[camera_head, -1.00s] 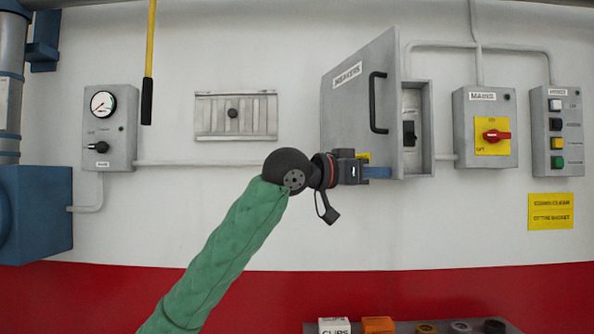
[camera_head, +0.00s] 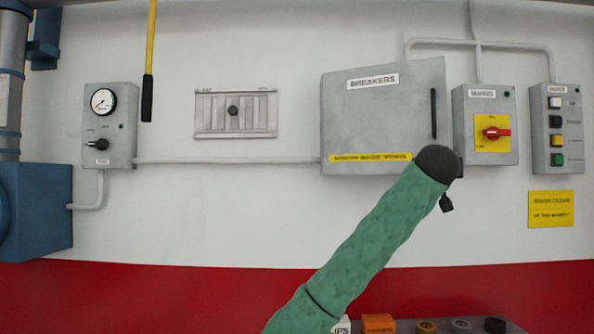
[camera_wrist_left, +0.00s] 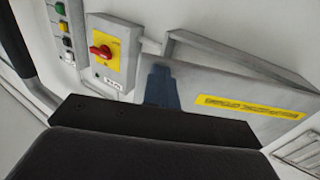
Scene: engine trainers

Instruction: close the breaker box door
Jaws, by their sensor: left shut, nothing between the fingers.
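The grey breaker box door (camera_head: 385,120) is swung most of the way across its box, with its free right edge still standing out from the wall. It has a BREAKERS label, a yellow strip and a black vertical handle (camera_head: 433,114). The box interior is hidden. My left arm's black wrist is at the door's lower right corner and hides the fingers in the head view. In the left wrist view, my left gripper (camera_wrist_left: 160,88) shows blue fingers, shut and empty, over the door's outer face (camera_wrist_left: 205,85); contact cannot be told. My right gripper is not in view.
The mains box (camera_head: 486,125) with a red knob is close to the right of the door. A push-button box (camera_head: 556,130) is farther right. A vent panel (camera_head: 236,114) and a gauge box (camera_head: 109,128) are to the left.

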